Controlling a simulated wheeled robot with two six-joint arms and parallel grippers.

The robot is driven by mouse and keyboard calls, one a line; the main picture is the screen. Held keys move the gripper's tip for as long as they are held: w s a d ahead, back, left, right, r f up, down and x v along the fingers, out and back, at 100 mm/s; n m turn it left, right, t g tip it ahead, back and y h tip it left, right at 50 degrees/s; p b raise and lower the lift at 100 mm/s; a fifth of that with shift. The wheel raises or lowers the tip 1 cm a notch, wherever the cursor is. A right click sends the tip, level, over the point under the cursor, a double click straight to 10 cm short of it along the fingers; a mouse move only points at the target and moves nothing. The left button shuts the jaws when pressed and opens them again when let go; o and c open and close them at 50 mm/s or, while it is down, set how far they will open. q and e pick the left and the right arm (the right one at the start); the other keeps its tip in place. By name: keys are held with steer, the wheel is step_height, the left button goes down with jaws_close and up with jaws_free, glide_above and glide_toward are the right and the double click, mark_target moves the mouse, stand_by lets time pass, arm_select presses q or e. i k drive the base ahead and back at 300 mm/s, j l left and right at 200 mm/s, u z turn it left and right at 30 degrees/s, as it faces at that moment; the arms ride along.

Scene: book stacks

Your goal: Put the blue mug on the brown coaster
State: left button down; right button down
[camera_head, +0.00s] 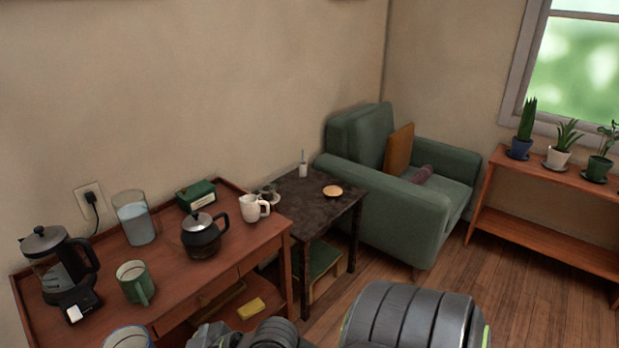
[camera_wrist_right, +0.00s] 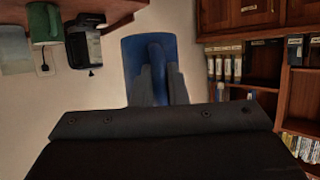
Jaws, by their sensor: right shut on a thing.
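The blue mug (camera_wrist_right: 138,55) is between the fingers of my right gripper (camera_wrist_right: 158,82) in the right wrist view. The gripper is shut on it. In the head view the mug's rim (camera_head: 128,338) shows at the bottom left edge, cut off by the frame, in front of the wooden desk. My right gripper (camera_head: 205,337) comes in from its right. A round tan-brown coaster (camera_head: 332,191) lies on the dark side table (camera_head: 310,212), well away from the mug, with nothing on it. My left gripper is not in view.
The desk (camera_head: 190,280) holds a green mug (camera_head: 135,283), a coffee press (camera_head: 55,262), a dark kettle (camera_head: 203,236), a glass pitcher (camera_head: 135,218) and a white mug (camera_head: 254,208). A small white bottle (camera_head: 303,165) stands behind the coaster. A green armchair (camera_head: 400,205) is beside the side table.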

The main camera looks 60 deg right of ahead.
mark_target(335, 192)
steer(key=i+l+z, duration=0.15)
steer(key=l, duration=0.35)
steer(key=l+z, duration=0.15)
steer(key=l, duration=0.4)
steer(key=i+l+z, duration=0.15)
steer(key=l, duration=0.3)
steer(key=i+l+z, duration=0.2)
steer(key=l, duration=0.3)
steer(key=i+l+z, duration=0.15)
steer(key=l, duration=0.3)
steer(key=i+l+z, duration=0.15)
steer(key=i+l, duration=0.15)
steer(key=i+l+z, duration=0.15)
steer(key=l, duration=0.35)
steer(key=i, duration=0.05)
